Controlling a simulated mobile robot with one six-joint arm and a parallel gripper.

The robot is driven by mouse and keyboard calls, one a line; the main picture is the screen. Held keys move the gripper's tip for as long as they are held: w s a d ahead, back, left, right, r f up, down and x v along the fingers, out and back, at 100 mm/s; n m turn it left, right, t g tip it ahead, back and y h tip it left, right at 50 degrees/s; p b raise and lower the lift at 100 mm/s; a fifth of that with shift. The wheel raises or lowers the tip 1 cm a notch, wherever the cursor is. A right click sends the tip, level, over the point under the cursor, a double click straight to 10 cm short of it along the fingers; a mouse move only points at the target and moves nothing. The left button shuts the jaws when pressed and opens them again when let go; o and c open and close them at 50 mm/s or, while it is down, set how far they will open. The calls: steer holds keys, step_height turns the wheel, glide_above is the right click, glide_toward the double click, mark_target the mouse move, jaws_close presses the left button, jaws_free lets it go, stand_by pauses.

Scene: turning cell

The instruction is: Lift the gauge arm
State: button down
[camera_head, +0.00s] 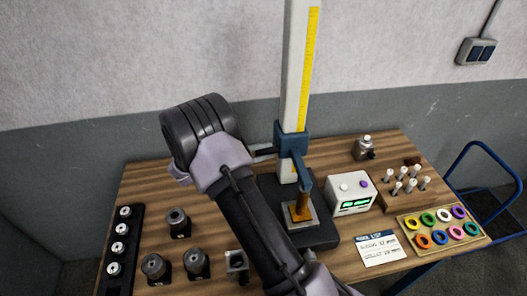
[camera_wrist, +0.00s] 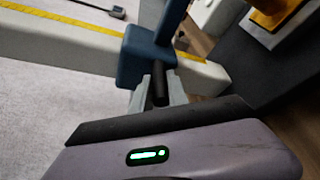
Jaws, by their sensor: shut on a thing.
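The height gauge has a white column (camera_head: 297,70) with a yellow scale. A blue gauge arm (camera_head: 292,146) sits low on the column, its end angled down over a brass part (camera_head: 300,212). I cannot tell whether its tip touches that part. In the wrist view the blue carriage (camera_wrist: 146,52) of the arm has a short black handle (camera_wrist: 160,80) sticking out. My gripper (camera_head: 264,153) reaches the carriage from the left. In the wrist view my gripper (camera_wrist: 158,92) is shut on that black handle, one finger on each side. The brass part (camera_wrist: 272,12) shows at the top right there.
The gauge's dark base stands on a wooden table (camera_head: 140,195). A white readout box (camera_head: 350,195) with a green display stands right of it, with a paper card (camera_head: 382,248) in front. A tray of coloured rings (camera_head: 440,228) is at the right. Dark cylinders (camera_head: 176,222) stand at the left.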

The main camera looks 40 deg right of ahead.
step_height(320, 180, up, 36)
steer(key=p, duration=2.1)
steer(key=shift+f, duration=0.15)
steer(key=shift+w, duration=0.15)
steer(key=c, duration=1.5)
jaws_free()
steer(key=shift+c, duration=0.2)
steer(key=shift+o, duration=1.2)
